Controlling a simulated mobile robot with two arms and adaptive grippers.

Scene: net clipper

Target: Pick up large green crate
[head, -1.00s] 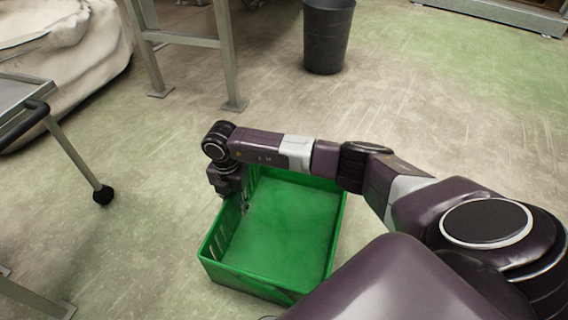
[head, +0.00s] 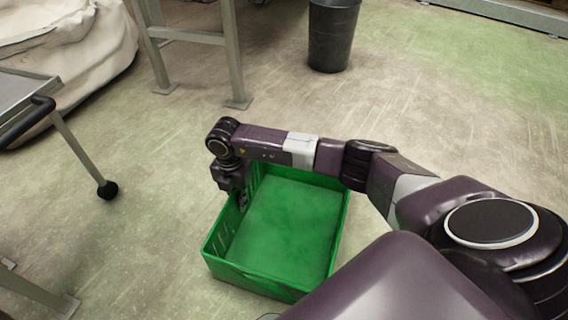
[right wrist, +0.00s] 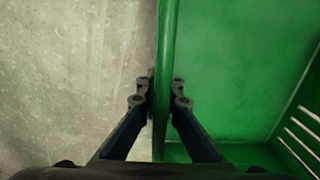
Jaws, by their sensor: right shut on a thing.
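The large green crate (head: 272,284) stands upright on the floor in the middle of the head view, and looks empty. Its far right part is partly covered by my right arm. My right gripper (head: 241,203) points down at the crate's left wall. In the right wrist view the crate's rim (right wrist: 166,50) runs between the two fingers, and my right gripper (right wrist: 160,92) is shut on that wall, one finger outside and one inside. My left gripper is not in view.
A black bin (head: 332,36) stands at the back. A metal-legged table (head: 236,75) is behind the crate. A wheeled cart (head: 75,150) is at the left, near a pale cloth sack (head: 60,45). The floor right of the bin is clear.

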